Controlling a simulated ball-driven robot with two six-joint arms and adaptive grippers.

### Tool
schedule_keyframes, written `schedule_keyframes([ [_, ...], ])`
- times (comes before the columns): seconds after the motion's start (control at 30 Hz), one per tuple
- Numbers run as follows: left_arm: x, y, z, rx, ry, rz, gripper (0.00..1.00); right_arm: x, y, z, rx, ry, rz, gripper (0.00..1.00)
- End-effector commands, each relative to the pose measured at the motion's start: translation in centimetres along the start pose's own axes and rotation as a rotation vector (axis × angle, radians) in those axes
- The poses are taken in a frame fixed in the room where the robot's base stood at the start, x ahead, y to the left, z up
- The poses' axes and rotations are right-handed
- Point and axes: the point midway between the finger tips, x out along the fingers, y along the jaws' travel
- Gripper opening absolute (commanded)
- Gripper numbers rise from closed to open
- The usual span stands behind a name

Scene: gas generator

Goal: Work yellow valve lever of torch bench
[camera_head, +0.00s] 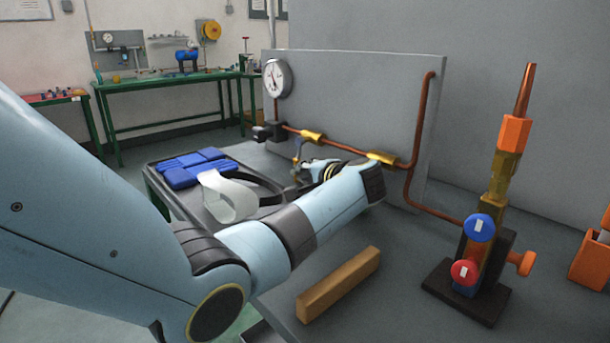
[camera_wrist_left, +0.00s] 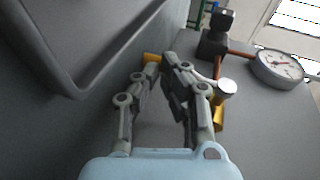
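The torch bench has a copper pipe (camera_head: 343,146) along a grey upright panel, with two brass-yellow fittings, one left (camera_head: 313,136) and one right (camera_head: 383,157). No yellow lever can be clearly told from these fittings. My left gripper (camera_head: 300,168) is in front of the panel, just below the left fitting, partly hidden by my wrist. In the left wrist view its fingers (camera_wrist_left: 161,66) lean together at the tips. A yellow piece (camera_wrist_left: 151,57) shows by the tips, and another (camera_wrist_left: 218,116) is partly behind the right-hand finger. Contact is unclear. My right gripper is out of view.
A pressure gauge (camera_head: 278,78) and a black block (camera_head: 269,131) are at the panel's left. Blue pads (camera_head: 195,168) and a clear visor (camera_head: 228,196) lie left. A wooden bar (camera_head: 338,284) lies in front. A torch stand with blue (camera_head: 479,228) and red (camera_head: 465,271) knobs stands right.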

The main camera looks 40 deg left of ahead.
Motion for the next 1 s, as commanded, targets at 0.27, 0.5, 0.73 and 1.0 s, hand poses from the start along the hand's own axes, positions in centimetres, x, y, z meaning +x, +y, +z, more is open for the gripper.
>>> schedule_keyframes([
  [0.27, -0.2, -0.7, 0.1, 0.002, -0.005, 0.001, 0.00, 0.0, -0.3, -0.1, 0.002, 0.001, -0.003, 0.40],
  [0.5, -1.8, -5.4, -0.3, -0.004, -0.002, -0.002, 0.00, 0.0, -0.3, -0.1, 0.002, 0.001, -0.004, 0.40],
  [0.73, -2.9, -8.8, -0.7, -0.002, 0.000, -0.002, 0.00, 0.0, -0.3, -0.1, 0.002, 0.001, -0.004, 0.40],
  [1.0, -3.2, -9.5, -0.7, 0.001, -0.001, 0.000, 0.00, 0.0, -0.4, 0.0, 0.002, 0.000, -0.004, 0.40],
])
